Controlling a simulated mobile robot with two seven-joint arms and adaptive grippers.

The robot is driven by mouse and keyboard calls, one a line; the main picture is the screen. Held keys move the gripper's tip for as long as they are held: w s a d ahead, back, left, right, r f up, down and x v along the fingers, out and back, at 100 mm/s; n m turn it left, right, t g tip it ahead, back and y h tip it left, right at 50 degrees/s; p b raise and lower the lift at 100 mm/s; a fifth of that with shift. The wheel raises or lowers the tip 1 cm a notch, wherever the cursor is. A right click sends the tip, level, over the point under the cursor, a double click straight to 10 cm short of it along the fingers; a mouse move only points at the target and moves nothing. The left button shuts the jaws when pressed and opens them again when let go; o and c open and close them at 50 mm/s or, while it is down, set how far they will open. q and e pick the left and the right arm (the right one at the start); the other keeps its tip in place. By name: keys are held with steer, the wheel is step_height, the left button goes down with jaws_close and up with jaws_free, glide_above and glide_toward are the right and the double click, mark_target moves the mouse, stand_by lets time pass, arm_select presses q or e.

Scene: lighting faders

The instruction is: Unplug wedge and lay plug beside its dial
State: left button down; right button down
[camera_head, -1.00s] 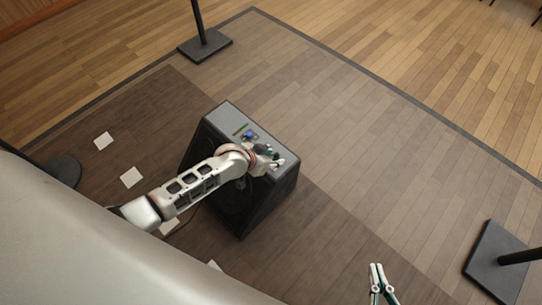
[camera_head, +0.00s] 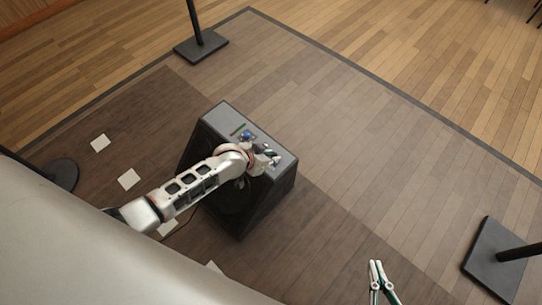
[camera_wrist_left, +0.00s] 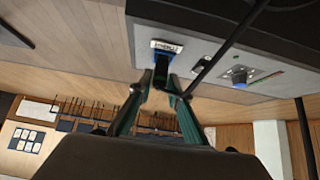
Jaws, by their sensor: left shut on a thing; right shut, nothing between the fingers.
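The wedge (camera_head: 218,114) is a dark box speaker with a grey top panel, standing on the dark floor. Its blue dial (camera_head: 246,135) is on that panel and also shows in the left wrist view (camera_wrist_left: 238,75). My left gripper (camera_head: 272,158) is at the panel's near right end. In the left wrist view its fingers (camera_wrist_left: 160,84) are shut on a dark blue-black plug (camera_wrist_left: 161,62) at a white-labelled socket. I cannot tell whether the plug is still seated. My right gripper (camera_head: 376,268) is shut and empty, low over the floor, away from the wedge.
A thin black cable (camera_wrist_left: 226,48) crosses the panel diagonally between plug and dial. Black stand bases (camera_head: 201,47) (camera_head: 496,262) are on the floor at the back and right. White squares (camera_head: 129,179) lie left of the wedge. Floor right of it is clear.

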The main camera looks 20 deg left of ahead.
arm_select(q)
steer(key=shift+r, duration=0.15)
arm_select(e)
steer(key=shift+r, duration=0.15)
